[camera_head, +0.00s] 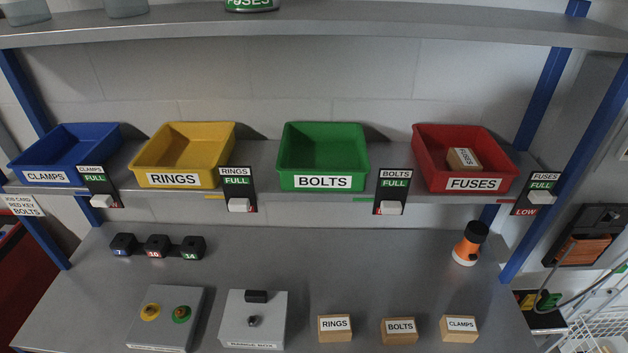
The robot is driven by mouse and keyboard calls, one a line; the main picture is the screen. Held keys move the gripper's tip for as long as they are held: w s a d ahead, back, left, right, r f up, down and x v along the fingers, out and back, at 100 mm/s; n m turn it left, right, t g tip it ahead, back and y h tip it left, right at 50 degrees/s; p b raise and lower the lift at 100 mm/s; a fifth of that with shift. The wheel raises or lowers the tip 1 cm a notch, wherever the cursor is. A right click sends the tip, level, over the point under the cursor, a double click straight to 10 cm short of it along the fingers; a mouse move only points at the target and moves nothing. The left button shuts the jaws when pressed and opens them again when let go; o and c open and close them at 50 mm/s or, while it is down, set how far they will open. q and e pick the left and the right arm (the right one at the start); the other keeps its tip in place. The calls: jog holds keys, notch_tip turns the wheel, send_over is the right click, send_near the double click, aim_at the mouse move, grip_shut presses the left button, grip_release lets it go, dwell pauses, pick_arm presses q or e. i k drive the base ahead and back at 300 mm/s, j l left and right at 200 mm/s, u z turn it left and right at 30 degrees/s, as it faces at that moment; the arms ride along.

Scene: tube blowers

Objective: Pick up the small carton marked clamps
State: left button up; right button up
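The small carton marked CLAMPS (459,330) is a brown box with a white label. It stands on the grey worktop near its front right, at the right end of a row of cartons. The BOLTS carton (400,332) stands to its left, with a gap between them, and the RINGS carton (335,328) is further left. Neither of my grippers shows in the head view.
On the shelf above are a blue CLAMPS bin (65,153), a yellow RINGS bin (183,154), a green BOLTS bin (323,156) and a red FUSES bin (465,158) holding a small carton (464,159). An orange-and-black object (469,243) stands behind the cartons. Grey boxes (252,319) stand left.

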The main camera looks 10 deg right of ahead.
aim_at(454, 328)
jog(key=z, duration=1.6)
